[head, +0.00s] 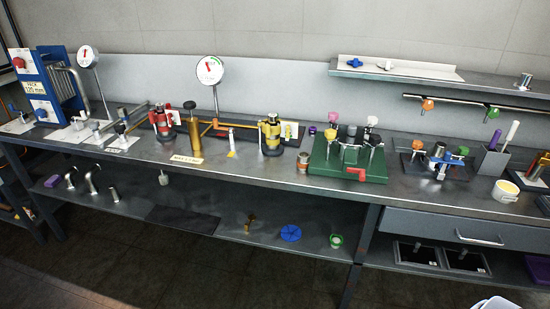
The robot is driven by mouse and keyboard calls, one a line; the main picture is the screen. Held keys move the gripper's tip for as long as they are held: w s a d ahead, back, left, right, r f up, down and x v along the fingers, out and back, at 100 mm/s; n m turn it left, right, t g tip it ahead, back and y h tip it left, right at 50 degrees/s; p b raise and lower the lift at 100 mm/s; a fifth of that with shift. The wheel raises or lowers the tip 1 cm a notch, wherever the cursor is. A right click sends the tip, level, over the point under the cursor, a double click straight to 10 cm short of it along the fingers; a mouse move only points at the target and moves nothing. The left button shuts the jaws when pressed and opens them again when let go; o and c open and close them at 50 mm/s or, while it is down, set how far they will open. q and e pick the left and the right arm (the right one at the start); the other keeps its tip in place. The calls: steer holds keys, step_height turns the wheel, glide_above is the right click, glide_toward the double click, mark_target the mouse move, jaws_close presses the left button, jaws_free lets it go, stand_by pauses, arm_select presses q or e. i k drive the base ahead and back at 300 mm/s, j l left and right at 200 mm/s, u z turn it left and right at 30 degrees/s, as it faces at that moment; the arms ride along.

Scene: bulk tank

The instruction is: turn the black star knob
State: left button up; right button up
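No gripper of mine shows in the head view. A green fixture (322,162) stands on the bench right of centre, with a pink knob (333,116), a white knob (372,120) and a red handle (356,172). Small dark parts sit among its metal posts. A dark fixture (412,165) to its right carries an orange knob (418,144) and blue parts. The black star knob is too small to tell apart from the other dark parts.
The long grey bench (225,172) runs across the view. A shelf (490,86) hangs above the right side. A drawer (440,225) sits below the bench top.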

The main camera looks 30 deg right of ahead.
mark_target(119, 129)
steer(key=i+j+z, duration=0.1)
steer(key=i+z, duration=0.25)
steer(key=i+j+z, duration=0.1)
steer(key=z, duration=0.3)
steer(key=i+j+z, duration=0.35)
steer(key=k+l, duration=0.1)
